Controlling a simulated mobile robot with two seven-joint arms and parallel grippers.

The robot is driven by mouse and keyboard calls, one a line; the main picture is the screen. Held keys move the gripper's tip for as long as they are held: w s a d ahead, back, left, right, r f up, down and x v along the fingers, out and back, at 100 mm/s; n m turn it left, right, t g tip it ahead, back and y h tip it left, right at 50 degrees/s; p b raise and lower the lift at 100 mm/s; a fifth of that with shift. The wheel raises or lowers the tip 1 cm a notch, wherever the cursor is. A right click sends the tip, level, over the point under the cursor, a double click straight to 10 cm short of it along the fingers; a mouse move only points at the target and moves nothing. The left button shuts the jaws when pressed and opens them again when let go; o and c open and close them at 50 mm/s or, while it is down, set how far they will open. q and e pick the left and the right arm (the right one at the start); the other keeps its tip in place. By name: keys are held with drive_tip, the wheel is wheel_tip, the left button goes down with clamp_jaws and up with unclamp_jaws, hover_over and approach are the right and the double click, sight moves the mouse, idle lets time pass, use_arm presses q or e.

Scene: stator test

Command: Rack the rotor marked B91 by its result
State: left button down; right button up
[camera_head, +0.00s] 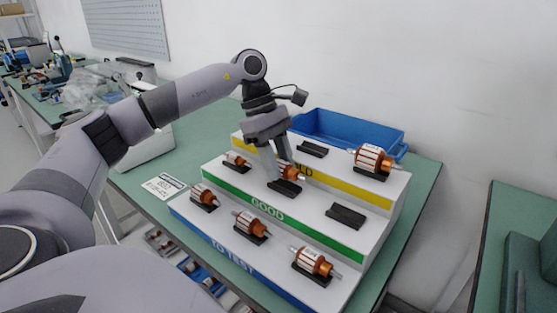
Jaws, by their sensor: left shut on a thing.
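A stepped rack has a front step marked TO TEST (233,256), a middle step marked GOOD (267,213) and a top step with a yellow label ending in "ED" (350,190). My left gripper (284,174) is shut on a copper-and-white rotor (292,172) at the middle step's central cradle (284,188). I cannot tell whether the rotor rests in it. Other rotors sit on the front step at left (203,194), centre (250,223) and right (315,261), at the middle step's left (237,160) and at the top right (372,159). No B91 mark is readable. My right gripper is out of view.
The middle step's right cradle (345,215) and a top cradle (312,149) are empty. A blue bin (350,131) stands behind the rack. A printed card (164,186) lies on the green table (200,150) at left. Another green surface (500,230) is at right.

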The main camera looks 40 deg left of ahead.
use_arm(q)
drive_tip(key=shift+f+b, duration=0.45)
drive_tip(key=shift+f, duration=0.25)
drive_tip(key=shift+f, duration=0.4)
idle(0.4)
drive_tip(key=c, duration=0.6)
unclamp_jaws()
drive_tip(key=v, duration=0.6)
drive_tip(key=shift+r, duration=0.1)
drive_tip(key=shift+a+r, duration=0.15)
drive_tip(key=shift+r, duration=0.3)
